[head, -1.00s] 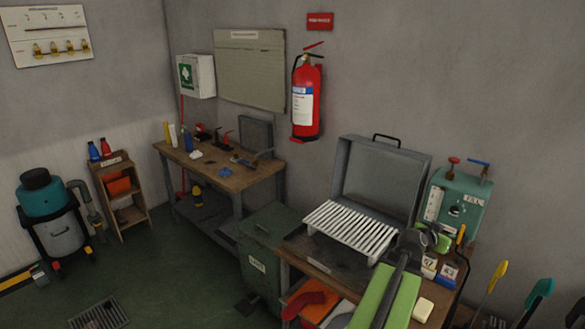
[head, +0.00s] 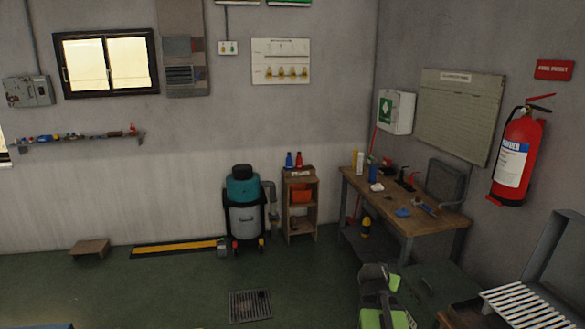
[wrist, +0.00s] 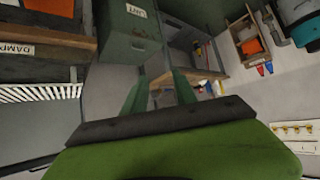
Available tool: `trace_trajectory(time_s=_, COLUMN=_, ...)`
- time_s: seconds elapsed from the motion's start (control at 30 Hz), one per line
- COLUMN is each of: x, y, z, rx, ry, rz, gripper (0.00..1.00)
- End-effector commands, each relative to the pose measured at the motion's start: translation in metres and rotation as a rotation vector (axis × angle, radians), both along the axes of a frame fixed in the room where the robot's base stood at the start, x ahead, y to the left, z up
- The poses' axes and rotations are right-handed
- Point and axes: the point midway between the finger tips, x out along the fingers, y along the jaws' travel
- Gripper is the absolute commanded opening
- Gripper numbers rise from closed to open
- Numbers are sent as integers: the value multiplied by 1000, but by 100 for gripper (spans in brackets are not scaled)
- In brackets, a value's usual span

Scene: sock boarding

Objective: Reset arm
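My gripper (wrist: 159,82) shows in the wrist view as two green fingers standing apart in front of a dark bar, with nothing between them. It is open and empty. In the head view my arm, dark grey and green, is at the bottom right of centre, in front of the green cabinet (head: 440,290); its fingers are too small to tell there. The wrist picture is turned over, with the labelled cabinet (wrist: 130,40) beyond the fingers and not touched by them.
A white slatted rack (head: 525,305) and an open grey case (head: 555,255) are at the lower right. A workbench (head: 415,215) with small items stands behind the arm. A teal vacuum (head: 243,205), a wooden shelf (head: 300,208) and a floor drain (head: 250,306) are left. The left floor is mostly clear.

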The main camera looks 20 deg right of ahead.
Motion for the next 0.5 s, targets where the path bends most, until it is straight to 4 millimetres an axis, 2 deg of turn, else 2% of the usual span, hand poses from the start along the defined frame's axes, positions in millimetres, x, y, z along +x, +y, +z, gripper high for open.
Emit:
trace_trajectory(time_s=0.03, x=16, y=46, z=-8, rx=27, ry=34, rz=65, gripper=33)
trace_trajectory(time_s=0.13, x=32, y=131, z=-26, rx=83, ry=126, rz=187, gripper=33)
trace_trajectory(time_s=0.23, x=32, y=217, z=-46, rx=139, ry=246, rz=321, gripper=33)
trace_trajectory(time_s=0.3, x=21, y=274, z=-59, rx=180, ry=349, rz=421, gripper=33)
trace_trajectory(time_s=0.37, x=3, y=315, z=-71, rx=221, ry=449, rz=506, gripper=33)
trace_trajectory(time_s=0.4, x=-12, y=334, z=-78, rx=252, ry=524, rz=558, gripper=33)
trace_trajectory(time_s=0.5, x=-58, y=355, z=-90, rx=349, ry=719, rz=679, gripper=33)
